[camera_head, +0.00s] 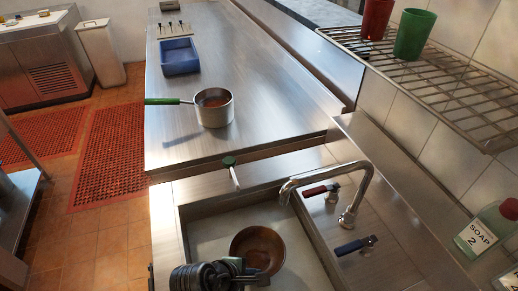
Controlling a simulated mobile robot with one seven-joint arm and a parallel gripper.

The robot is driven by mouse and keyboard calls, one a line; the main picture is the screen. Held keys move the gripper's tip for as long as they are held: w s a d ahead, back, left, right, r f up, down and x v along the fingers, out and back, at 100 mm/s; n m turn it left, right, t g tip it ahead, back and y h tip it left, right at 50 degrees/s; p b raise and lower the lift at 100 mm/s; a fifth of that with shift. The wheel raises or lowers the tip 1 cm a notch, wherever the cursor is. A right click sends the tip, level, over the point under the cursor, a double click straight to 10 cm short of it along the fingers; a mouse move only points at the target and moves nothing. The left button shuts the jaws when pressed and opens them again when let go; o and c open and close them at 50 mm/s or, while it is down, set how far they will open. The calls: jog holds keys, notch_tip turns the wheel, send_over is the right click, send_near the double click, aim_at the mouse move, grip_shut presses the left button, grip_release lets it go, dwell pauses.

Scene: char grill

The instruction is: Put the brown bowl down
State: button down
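The brown bowl (257,243) is over the sink basin, near its lower middle, with its open side facing up toward the camera. My dark gripper (256,276) comes in from the bottom of the view. Its fingers meet the near rim of the bowl and appear closed on it. The fingertips are partly hidden by the gripper body and the rim. I cannot tell whether the bowl's underside touches the floor of the sink (207,233).
The chrome faucet (357,190) arches over the sink's right side, beside red and blue handles. A pot (214,108) and a blue container (180,57) stand on the steel counter (265,85). A wire shelf (440,85) holds cups. A soap bottle (487,230) is at right.

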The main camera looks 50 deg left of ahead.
jog(key=b, duration=0.1)
send_near(254, 290)
jog(key=w+f, duration=0.1)
jog(key=w, duration=0.1)
jog(key=w+d+f, duration=0.1)
jog(key=w+f, duration=0.1)
jog(key=shift+w+d+f, duration=0.1)
jog(key=shift+w+f, duration=0.2)
jog(key=shift+f, duration=0.05)
jog(key=shift+f, duration=0.15)
jog(key=c, duration=1)
grip_release()
jog(key=shift+c, duration=0.2)
jog(key=p+v, duration=0.1)
jog(key=v, duration=1.1)
